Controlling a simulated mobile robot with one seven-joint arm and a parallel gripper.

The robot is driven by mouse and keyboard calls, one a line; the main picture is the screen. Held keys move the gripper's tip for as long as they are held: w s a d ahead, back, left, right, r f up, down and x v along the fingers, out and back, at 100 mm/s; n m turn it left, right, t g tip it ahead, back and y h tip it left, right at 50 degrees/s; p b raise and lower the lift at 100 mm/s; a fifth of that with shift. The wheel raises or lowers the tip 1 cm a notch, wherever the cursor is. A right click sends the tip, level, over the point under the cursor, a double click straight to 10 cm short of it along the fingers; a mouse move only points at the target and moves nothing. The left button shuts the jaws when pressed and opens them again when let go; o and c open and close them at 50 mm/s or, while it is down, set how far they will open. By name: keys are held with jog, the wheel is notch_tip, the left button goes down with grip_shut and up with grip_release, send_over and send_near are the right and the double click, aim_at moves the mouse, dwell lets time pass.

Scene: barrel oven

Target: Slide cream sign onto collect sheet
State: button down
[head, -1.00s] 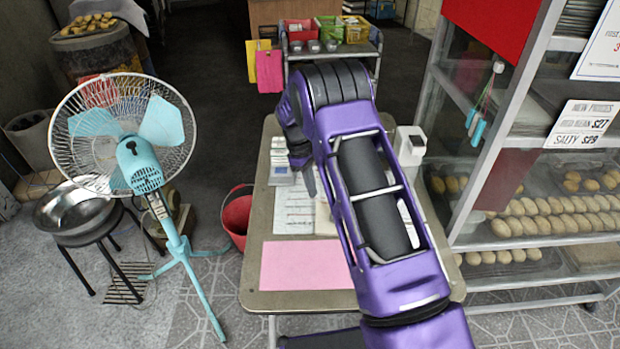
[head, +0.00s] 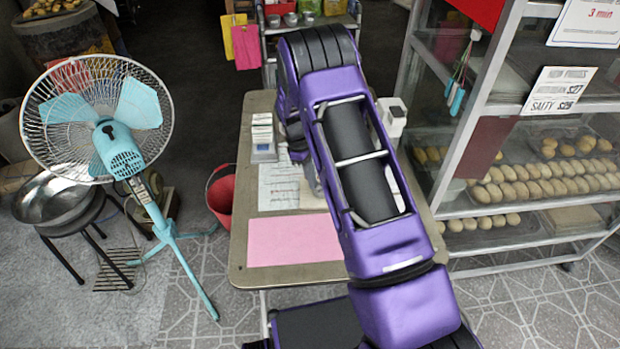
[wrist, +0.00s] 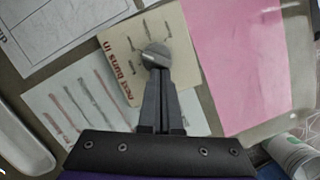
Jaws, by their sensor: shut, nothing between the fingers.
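The cream sign (wrist: 123,38), with red lettering reading "next buns in", lies flat in the wrist view. A pink blank sheet (wrist: 238,60) lies just right of it; it also shows in the head view (head: 293,240). A white printed sheet (wrist: 65,112) lies to its lower left, and another white sheet (wrist: 60,35) to its upper left. No word "collect" is legible, so I cannot tell which is the collect sheet. My gripper (wrist: 157,66) is shut, its tips over the sign beside a round grey knob-like piece. In the head view my arm hides the tips and most of the sign.
A small box stack (head: 263,140) and a white device (head: 392,118) stand on the table (head: 240,205). A teal fan (head: 122,150) and a red bucket (head: 219,192) are to the left. A glass bun cabinet (head: 505,150) stands close on the right.

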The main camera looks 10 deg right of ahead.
jog(key=s+d, duration=0.3)
jog(key=d, duration=0.1)
jog(key=s+d, duration=0.3)
jog(key=d, duration=0.1)
jog(key=s+d, duration=0.3)
jog(key=d, duration=0.1)
jog(key=shift+a, duration=0.15)
